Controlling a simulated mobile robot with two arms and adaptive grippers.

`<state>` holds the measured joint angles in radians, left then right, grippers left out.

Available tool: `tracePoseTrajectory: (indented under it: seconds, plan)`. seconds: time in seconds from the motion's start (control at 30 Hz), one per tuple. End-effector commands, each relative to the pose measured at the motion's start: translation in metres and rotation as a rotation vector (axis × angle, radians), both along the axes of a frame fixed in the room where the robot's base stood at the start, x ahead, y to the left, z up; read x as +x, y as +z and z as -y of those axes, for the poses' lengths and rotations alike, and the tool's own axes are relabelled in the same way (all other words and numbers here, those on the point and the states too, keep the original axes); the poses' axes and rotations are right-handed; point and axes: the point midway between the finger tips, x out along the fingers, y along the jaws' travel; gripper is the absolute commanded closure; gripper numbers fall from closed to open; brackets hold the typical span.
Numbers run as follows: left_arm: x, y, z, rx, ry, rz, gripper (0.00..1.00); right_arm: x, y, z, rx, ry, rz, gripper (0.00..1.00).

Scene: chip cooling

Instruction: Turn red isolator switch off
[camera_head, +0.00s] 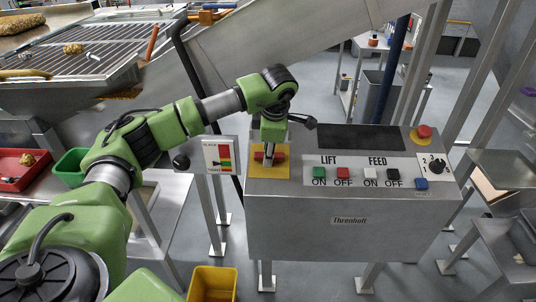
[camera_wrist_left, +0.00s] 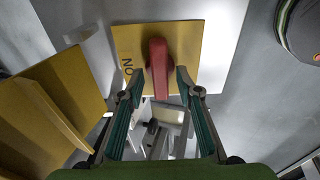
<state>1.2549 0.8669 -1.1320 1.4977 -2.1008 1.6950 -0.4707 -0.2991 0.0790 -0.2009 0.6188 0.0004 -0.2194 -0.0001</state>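The red isolator switch (camera_wrist_left: 159,68) is a red bar handle on a yellow plate (camera_wrist_left: 130,40). The letters "ON" are on the plate beside it in the left wrist view. In the head view the yellow plate (camera_head: 282,173) is at the left of the grey control box's top, and my gripper hides the middle of the red handle. My left gripper (camera_wrist_left: 160,76) is open, with one finger on each side of the handle's near end. Small gaps show between fingers and handle. In the head view my left gripper (camera_head: 268,155) points down at the plate. My right gripper is not in view.
The control box (camera_head: 300,220) also carries LIFT and FEED buttons, a red mushroom button (camera_head: 424,132) and a black rotary knob (camera_head: 437,166). A yellow bin (camera_head: 213,284) is on the floor in front.

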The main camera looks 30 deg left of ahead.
Motion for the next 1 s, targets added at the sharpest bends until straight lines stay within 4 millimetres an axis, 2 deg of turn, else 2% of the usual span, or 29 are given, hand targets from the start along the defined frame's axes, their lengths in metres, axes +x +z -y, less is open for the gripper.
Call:
tracePoseTrajectory:
  seconds: [0.2,0.43,0.63,1.0]
  plan:
    - [-0.008,0.047,0.011,0.0,-0.002,0.006,0.68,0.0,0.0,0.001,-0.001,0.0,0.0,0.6]
    - [-0.017,0.085,0.021,-0.001,0.0,0.004,0.68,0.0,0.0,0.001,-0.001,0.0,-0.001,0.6]
    - [-0.02,0.098,0.024,-0.001,0.0,0.003,0.68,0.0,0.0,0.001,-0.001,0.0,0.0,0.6]
    - [-0.02,0.098,0.024,0.0,0.0,0.001,0.68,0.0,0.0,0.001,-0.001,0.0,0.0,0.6]
